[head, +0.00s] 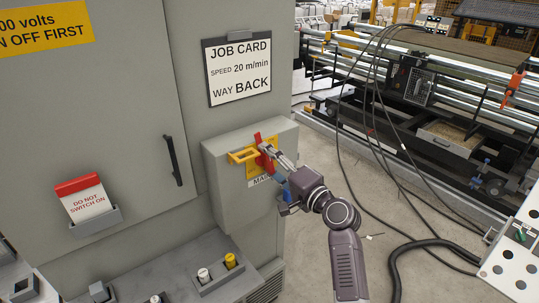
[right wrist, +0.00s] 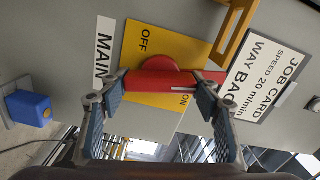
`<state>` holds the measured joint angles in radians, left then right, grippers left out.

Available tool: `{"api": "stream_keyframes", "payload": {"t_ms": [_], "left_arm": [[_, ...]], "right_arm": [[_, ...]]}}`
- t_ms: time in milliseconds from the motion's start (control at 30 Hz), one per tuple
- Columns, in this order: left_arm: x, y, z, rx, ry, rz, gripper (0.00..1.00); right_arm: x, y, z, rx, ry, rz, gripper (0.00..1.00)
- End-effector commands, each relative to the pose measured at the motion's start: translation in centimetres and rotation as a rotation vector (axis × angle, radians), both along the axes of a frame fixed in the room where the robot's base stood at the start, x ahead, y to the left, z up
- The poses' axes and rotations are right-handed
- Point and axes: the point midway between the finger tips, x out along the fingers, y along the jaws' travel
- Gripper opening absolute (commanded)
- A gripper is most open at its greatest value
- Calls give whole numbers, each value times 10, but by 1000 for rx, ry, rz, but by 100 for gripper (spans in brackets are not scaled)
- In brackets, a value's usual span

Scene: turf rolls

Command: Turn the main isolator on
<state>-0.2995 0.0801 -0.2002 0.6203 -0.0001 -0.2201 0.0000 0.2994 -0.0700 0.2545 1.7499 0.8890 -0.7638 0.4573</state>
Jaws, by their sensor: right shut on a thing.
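The main isolator is a grey box (head: 225,151) on the right of the cabinet front. It has a yellow plate (right wrist: 185,47) marked OFF and ON, and a label starting "MAIN" (right wrist: 104,52). Its red handle (right wrist: 160,80) lies across the plate in the right wrist view and stands steeply in the head view (head: 259,141). My right gripper (right wrist: 163,88) is shut on this handle, one finger at each side. The gripper partly hides the plate and label in the head view (head: 271,154). I cannot tell exactly which mark the handle points to. My left gripper is not in view.
A yellow bracket (head: 240,156) sticks out beside the handle. A job card (head: 239,68) hangs above. A red-topped "DO NOT SWITCH ON" card (head: 85,199) sits in a holder at left. A blue block (right wrist: 29,108) shows near the isolator. Cables (head: 377,110) hang at right.

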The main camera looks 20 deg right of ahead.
Motion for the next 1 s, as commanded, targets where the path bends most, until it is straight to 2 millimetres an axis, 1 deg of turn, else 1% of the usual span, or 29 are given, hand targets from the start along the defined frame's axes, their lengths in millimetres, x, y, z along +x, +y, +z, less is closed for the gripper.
{"api": "stream_keyframes", "payload": {"t_ms": [33, 100, 400, 1000], "left_arm": [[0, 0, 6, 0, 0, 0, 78], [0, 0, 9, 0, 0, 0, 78], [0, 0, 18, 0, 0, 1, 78], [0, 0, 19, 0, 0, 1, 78]], "right_arm": [[0, 0, 1, 30, 16, 1, 33], [0, 0, 0, 72, 31, 0, 33], [0, 0, -1, 191, 72, -1, 33], [0, 0, -3, 226, 85, -1, 33]]}}
